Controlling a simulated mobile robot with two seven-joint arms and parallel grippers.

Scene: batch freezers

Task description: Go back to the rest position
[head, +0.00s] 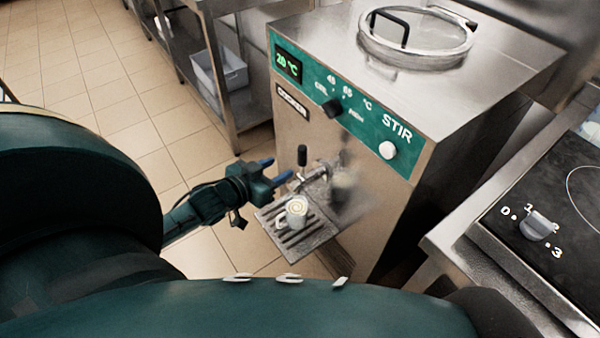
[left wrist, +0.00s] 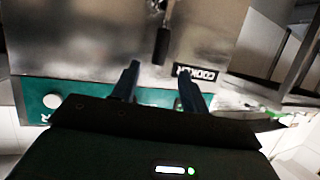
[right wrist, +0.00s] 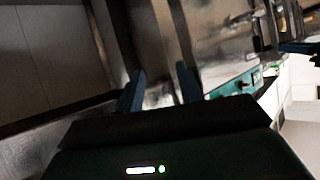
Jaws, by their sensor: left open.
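My left gripper (head: 277,170) is open and empty in the head view, beside the black-handled tap (head: 302,156) of the steel machine (head: 345,140). In the left wrist view, its two blue fingers (left wrist: 160,73) are apart, with the machine's front and the black handle (left wrist: 162,45) beyond them. A white cup (head: 297,207) with a swirl of pale filling stands upright on the slatted drip tray (head: 318,238), below the left gripper and apart from it. My right gripper (right wrist: 160,70) shows only in its own wrist view, with its fingers apart and nothing between them.
The machine has a green panel (head: 350,108) with knobs and a round clear lid (head: 416,38) on top. A hob (head: 545,225) on a steel counter stands at the right. A steel shelf with a white bin (head: 220,70) is behind. Tiled floor (head: 90,70) is clear at the left.

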